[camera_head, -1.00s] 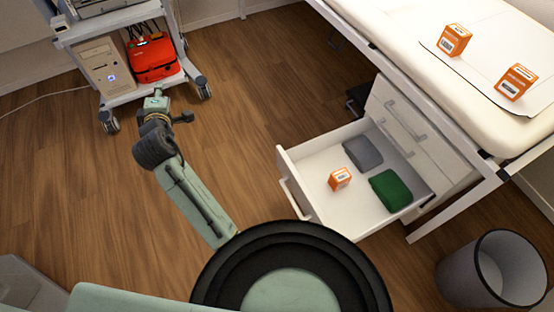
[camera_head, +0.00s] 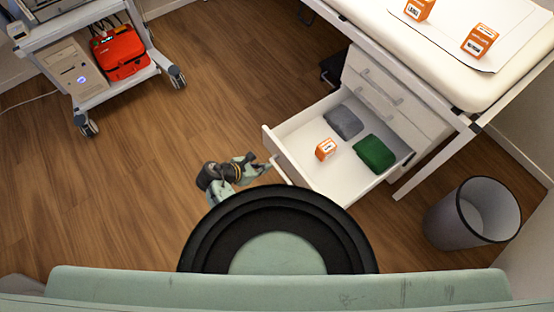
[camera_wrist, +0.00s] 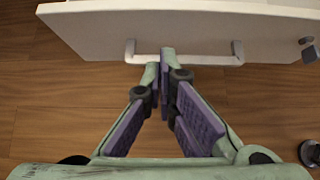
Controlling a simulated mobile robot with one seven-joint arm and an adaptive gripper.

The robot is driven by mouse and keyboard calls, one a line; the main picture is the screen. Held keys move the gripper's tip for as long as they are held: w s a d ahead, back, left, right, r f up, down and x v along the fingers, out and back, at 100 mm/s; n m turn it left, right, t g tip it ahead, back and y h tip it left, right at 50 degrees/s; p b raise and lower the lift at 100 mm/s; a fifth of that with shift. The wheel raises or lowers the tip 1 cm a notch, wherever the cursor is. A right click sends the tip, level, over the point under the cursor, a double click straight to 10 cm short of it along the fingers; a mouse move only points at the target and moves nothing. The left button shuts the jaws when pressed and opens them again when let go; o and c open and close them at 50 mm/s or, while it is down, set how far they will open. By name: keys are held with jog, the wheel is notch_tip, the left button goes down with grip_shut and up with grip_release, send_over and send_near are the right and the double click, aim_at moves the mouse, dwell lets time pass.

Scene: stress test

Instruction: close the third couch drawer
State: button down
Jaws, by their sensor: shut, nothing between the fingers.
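The open drawer (camera_head: 310,178) is the lowest of the white drawers under the couch (camera_head: 440,70) and is pulled far out. It holds a grey folded cloth (camera_head: 343,121), a green folded cloth (camera_head: 375,153) and a small orange-and-white box (camera_head: 326,149). My gripper (camera_head: 264,163) is just outside the drawer's front, at its left. In the wrist view, my gripper (camera_wrist: 162,58) is shut and empty, with its tips close to the bar handle (camera_wrist: 190,60) on the white drawer front (camera_wrist: 195,30). I cannot tell whether they touch.
Two more closed drawers (camera_head: 385,95) sit above the open one. A grey waste bin (camera_head: 440,220) stands at right. A wheeled cart (camera_head: 95,88) with a red bag (camera_head: 120,55) is at upper left. Two orange boxes (camera_head: 480,41) lie on the couch. The wooden floor (camera_head: 200,110) at left is clear.

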aim_at(285, 159)
jog(key=w+d, duration=0.1)
jog(key=w+d+f, duration=0.1)
jog(key=d, duration=0.1)
jog(key=w+d+p, duration=0.1)
jog(key=d, duration=0.1)
jog(key=shift+w+f, duration=0.3)
jog(key=shift+f, duration=0.05)
jog(key=shift+a, duration=0.1)
